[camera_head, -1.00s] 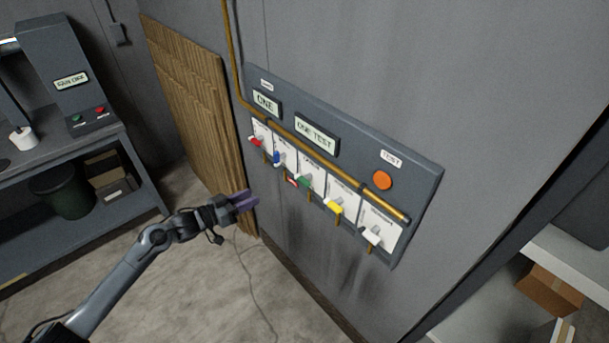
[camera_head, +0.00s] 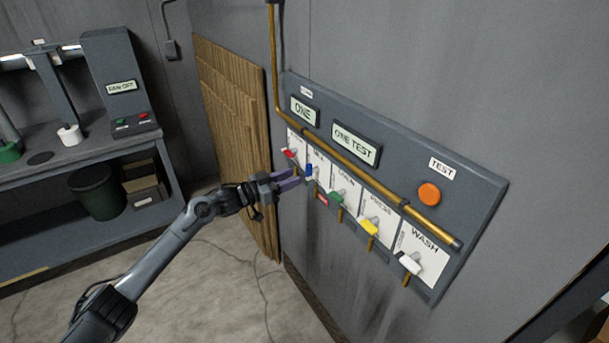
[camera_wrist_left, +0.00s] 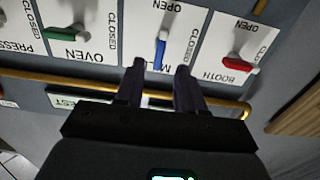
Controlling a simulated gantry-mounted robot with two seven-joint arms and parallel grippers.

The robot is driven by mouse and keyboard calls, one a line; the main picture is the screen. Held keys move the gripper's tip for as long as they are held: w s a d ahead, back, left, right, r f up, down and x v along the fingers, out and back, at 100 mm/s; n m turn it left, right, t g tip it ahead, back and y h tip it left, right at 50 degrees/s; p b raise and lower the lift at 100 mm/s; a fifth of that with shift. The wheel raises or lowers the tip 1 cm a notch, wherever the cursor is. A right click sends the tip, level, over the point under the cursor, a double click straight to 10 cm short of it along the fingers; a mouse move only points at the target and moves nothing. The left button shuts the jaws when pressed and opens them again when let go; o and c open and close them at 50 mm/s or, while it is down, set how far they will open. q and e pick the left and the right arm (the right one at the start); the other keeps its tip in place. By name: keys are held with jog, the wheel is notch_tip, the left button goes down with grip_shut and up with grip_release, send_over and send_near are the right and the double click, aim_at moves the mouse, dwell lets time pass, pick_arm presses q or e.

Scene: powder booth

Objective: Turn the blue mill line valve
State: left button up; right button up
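The blue valve handle (camera_head: 309,171) sits on a white plate lettered MILL on the grey wall panel (camera_head: 473,205). My left gripper (camera_head: 292,180) is just left of the blue handle in the head view. In the wrist view its two dark fingers (camera_wrist_left: 160,78) are apart, with the near end of the blue handle at the gap between their tips. I cannot tell whether they touch it. My right gripper is not in view.
A red handle (camera_head: 289,153) is beside the blue one; green (camera_head: 337,197), yellow (camera_head: 369,227) and white (camera_head: 409,263) handles follow to the right. A brass pipe (camera_head: 345,157) runs above them. An orange TEST button (camera_head: 429,194) is at the right.

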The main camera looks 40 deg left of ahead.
aim_at(306, 172)
pick_arm(q)
jog(key=shift+b+x, duration=0.5)
jog(key=shift+x, duration=2.45)
grip_shut()
